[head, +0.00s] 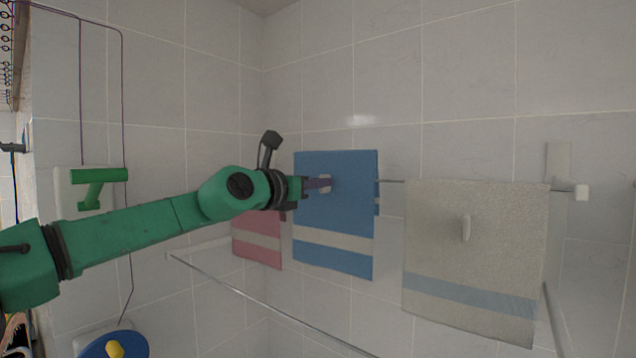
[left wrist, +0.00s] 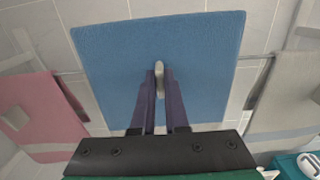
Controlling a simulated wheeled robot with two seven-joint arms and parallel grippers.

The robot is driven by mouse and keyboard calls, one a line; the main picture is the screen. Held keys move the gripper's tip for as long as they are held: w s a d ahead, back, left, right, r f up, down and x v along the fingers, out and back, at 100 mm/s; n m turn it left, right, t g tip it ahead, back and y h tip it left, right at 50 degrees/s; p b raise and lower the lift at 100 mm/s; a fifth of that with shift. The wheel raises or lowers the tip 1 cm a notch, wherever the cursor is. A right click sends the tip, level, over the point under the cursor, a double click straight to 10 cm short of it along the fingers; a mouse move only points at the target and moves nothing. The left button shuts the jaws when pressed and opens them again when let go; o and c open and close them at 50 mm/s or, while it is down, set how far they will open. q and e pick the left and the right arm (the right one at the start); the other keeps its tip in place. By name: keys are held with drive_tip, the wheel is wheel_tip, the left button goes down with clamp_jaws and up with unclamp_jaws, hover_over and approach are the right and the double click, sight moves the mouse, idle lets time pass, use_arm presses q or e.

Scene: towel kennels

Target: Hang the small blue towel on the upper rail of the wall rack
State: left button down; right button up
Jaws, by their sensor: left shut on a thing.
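The small blue towel (head: 335,205) with a pale stripe near its bottom is spread upright in front of the wall, and it fills the middle of the left wrist view (left wrist: 160,40). My left gripper (head: 322,184) is shut on the pale tab (left wrist: 160,72) on the towel's front face. The upper rail (head: 391,181) shows just right of the towel, and the towel's top edge appears above it. A short blue piece shows behind the towel's right edge. Whether the towel rests on the rail is hidden. My right gripper is not in view.
A grey towel (head: 470,255) with a pale tab hangs close to the right. A thin metal bar (head: 260,303) runs below.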

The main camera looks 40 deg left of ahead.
sight(329, 205)
use_arm(q)
drive_tip(key=shift+r, duration=0.1)
drive_tip(key=shift+w+f+b, duration=0.1)
drive_tip(key=shift+f+b, duration=0.9)
drive_tip(key=shift+f, duration=0.3)
drive_tip(key=shift+f+b, duration=1.35)
drive_tip(key=shift+f, duration=0.1)
drive_tip(key=shift+r, duration=0.1)
drive_tip(key=shift+c, duration=2.2)
unclamp_jaws()
